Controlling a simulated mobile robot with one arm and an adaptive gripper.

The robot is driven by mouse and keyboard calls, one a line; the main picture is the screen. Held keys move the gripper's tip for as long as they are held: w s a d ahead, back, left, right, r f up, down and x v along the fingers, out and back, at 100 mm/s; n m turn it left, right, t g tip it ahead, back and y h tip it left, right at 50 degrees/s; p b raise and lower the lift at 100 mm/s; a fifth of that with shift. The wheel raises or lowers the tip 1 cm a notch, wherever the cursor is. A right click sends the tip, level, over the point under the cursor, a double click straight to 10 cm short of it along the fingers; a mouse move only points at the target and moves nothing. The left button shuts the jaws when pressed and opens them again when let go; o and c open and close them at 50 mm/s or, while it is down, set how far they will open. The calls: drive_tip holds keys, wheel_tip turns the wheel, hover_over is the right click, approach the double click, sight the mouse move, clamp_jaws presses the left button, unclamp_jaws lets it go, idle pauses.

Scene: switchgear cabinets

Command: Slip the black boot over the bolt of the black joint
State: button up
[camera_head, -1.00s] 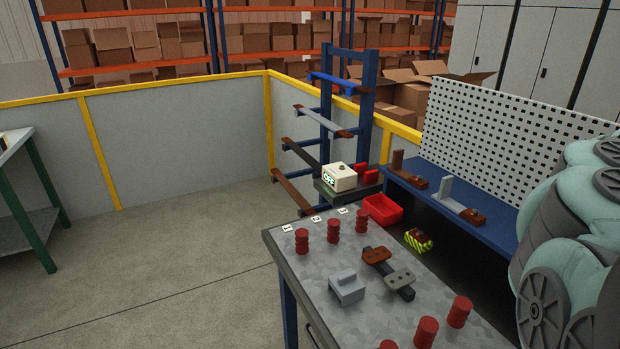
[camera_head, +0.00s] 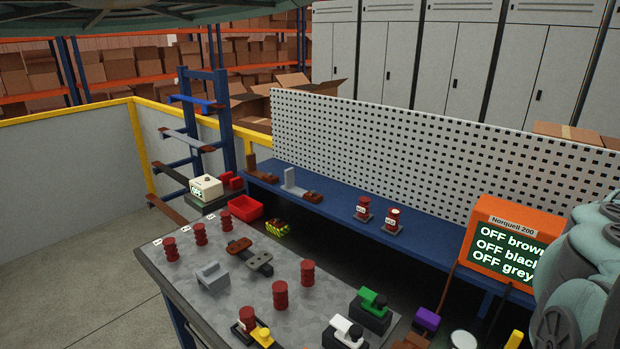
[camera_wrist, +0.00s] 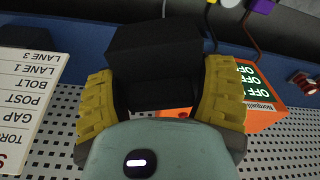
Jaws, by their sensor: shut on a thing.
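My gripper (camera_wrist: 157,75) fills the middle of the wrist view, its two yellow ribbed fingers shut on a black block-shaped boot (camera_wrist: 155,50). The boot lies between the fingers and sticks out past them; its opening is not visible. The gripper is not seen in the head view, where part of my arm covers the right edge. A dark bar with brown and grey plates (camera_head: 250,255) lies on the grey worktable; I cannot tell if it is the black joint. No bolt can be clearly made out.
The worktable (camera_head: 215,305) also holds several red posts, a grey block (camera_head: 212,278) and coloured clamps. Behind it are a blue shelf (camera_head: 340,205), a perforated panel (camera_head: 400,150) and an orange display (camera_head: 500,240). A white label board (camera_wrist: 30,95) shows in the wrist view.

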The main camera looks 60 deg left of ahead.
drive_tip(key=s+a+f+n+p, duration=0.1)
drive_tip(key=s+a+f+n, duration=0.4)
drive_tip(key=s+f+n, duration=0.45)
drive_tip(key=s+a+f+n, duration=0.1)
drive_tip(key=s+f, duration=0.1)
drive_tip(key=s, duration=0.2)
drive_tip(key=s+a+f+n+g, duration=0.1)
drive_tip(key=s+a+f+n, duration=0.1)
drive_tip(key=s+f, duration=0.1)
drive_tip(key=s+a+f+n+p, duration=0.1)
drive_tip(key=s+f, duration=0.2)
drive_tip(key=s, duration=0.3)
drive_tip(key=shift+s+a+g+y, duration=0.1)
drive_tip(key=shift+a+g+y, duration=0.05)
drive_tip(key=shift+g+y, duration=0.15)
drive_tip(key=shift+s+a+n, duration=0.15)
drive_tip(key=shift+s+n, duration=0.2)
drive_tip(key=shift+s, duration=0.25)
drive_tip(key=shift+w+f, duration=0.1)
drive_tip(key=shift+f+b, duration=0.15)
drive_tip(key=shift+b, duration=0.2)
wheel_tip(320, 180, down, 4)
drive_tip(key=b, duration=0.4)
drive_tip(key=shift+f, duration=0.1)
drive_tip(key=shift+f+b, duration=2.1)
drive_tip(key=shift+b, duration=0.4)
